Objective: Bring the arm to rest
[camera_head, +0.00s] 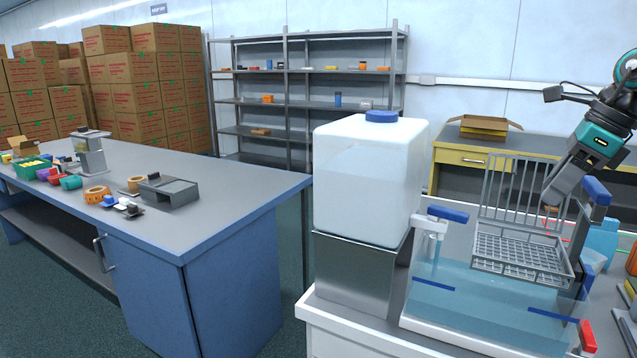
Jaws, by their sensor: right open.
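My right arm comes in from the upper right. Its gripper (562,192) points down and left, above the back right part of a clear water tank (470,310). The gripper is open, and I see nothing held in it. A grey wire basket (520,255) with a tall back rack is in front of and below the gripper. Whether the gripper touches the rack cannot be told from this view. My left gripper is not in view.
A large white container (365,185) with a blue cap stands on a metal box (358,275) left of the tank. Bottles (602,240) crowd the right edge. A blue-grey workbench (225,215) with small items is at left. A yellow-drawer desk (470,160) is behind.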

